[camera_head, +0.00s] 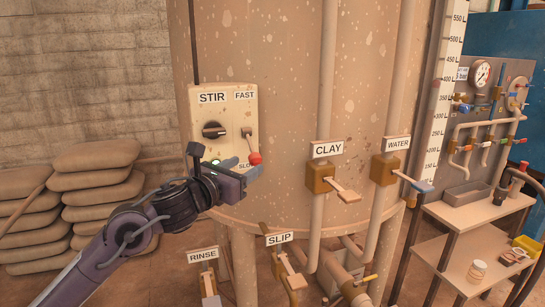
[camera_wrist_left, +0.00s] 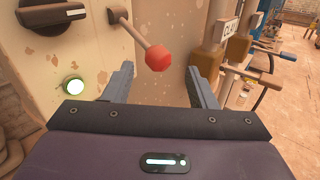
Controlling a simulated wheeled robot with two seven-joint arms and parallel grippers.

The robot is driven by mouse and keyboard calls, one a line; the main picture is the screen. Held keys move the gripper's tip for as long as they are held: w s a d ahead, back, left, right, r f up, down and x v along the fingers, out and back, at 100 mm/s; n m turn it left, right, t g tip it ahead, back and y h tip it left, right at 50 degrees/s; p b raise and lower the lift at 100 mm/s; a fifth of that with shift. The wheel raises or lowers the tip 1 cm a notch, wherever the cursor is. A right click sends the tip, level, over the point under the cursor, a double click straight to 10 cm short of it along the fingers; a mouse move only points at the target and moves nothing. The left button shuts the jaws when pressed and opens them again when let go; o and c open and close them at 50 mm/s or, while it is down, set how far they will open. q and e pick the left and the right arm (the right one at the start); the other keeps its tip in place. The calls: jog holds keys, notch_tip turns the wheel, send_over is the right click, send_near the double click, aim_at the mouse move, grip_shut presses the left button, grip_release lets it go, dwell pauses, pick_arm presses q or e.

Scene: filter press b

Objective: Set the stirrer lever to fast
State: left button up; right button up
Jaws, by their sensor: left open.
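The stirrer lever (camera_head: 254,158) has a red ball knob and a thin rod on the cream STIR panel (camera_head: 223,150). My left gripper (camera_head: 240,169) is just below and left of the knob. In the left wrist view, the open fingers are on either side below the red knob (camera_wrist_left: 158,58), with an empty gap between them. I cannot tell whether a finger touches it. My right gripper is not in view.
A black dial (camera_head: 213,130) and a lit green lamp (camera_wrist_left: 73,87) are on the same panel. The CLAY valve (camera_head: 330,183) and WATER valve (camera_head: 392,172) stand to the right, with RINSE and SLIP valves below. Stacked sacks (camera_head: 95,190) lie at left.

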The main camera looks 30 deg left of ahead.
aim_at(259, 157)
pick_arm(q)
jog(key=shift+w+a+r, duration=0.1)
jog(key=shift+w+r, duration=0.1)
jog(key=shift+w, duration=0.25)
jog(key=w+p, duration=0.3)
jog(key=w, duration=0.2)
jog(key=shift+w+f, duration=0.1)
jog(key=shift+w, duration=0.1)
jog(key=shift+w+f, duration=0.15)
jog(key=shift+w, duration=0.4)
grip_shut()
